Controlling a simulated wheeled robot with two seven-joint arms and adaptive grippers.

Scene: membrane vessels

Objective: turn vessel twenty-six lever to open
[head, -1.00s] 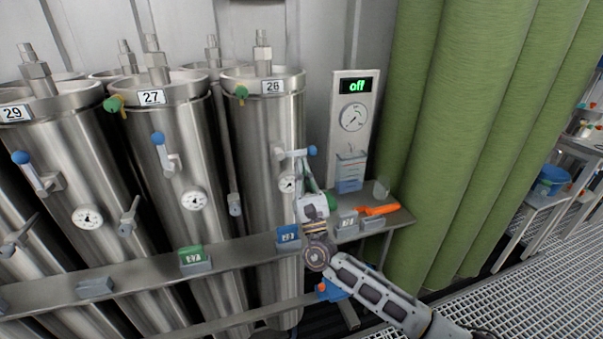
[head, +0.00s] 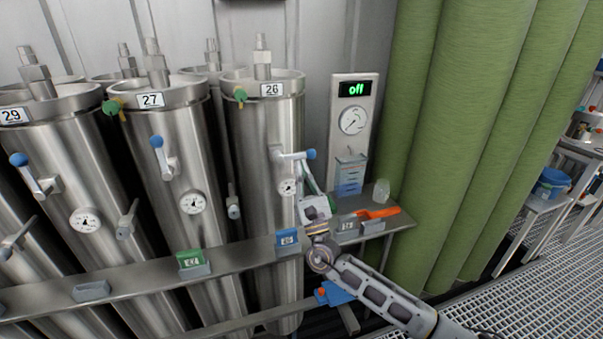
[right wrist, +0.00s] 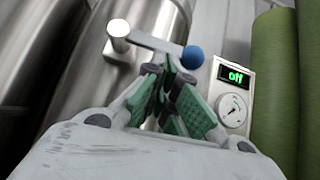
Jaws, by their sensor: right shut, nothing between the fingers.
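Vessel 26 (head: 268,125) is a tall steel cylinder in the middle of the head view, with a number plate near its top. Its lever (head: 293,156) has a blue ball end and lies about level, ball to the right. In the right wrist view the lever (right wrist: 150,41) crosses just beyond my fingers, its blue ball (right wrist: 192,57) at the right end. My right gripper (head: 303,174) is just below the lever; its green-padded fingers (right wrist: 168,72) are shut and empty. I cannot tell whether the fingertips touch the lever. My left gripper is out of view.
Vessels 27 (head: 164,130) and 29 (head: 58,140) stand to the left, with blue-balled levers. A panel (head: 353,100) reading "off" stands right of vessel 26. A shelf (head: 130,278) with small boxes runs below. Green columns (head: 470,110) fill the right.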

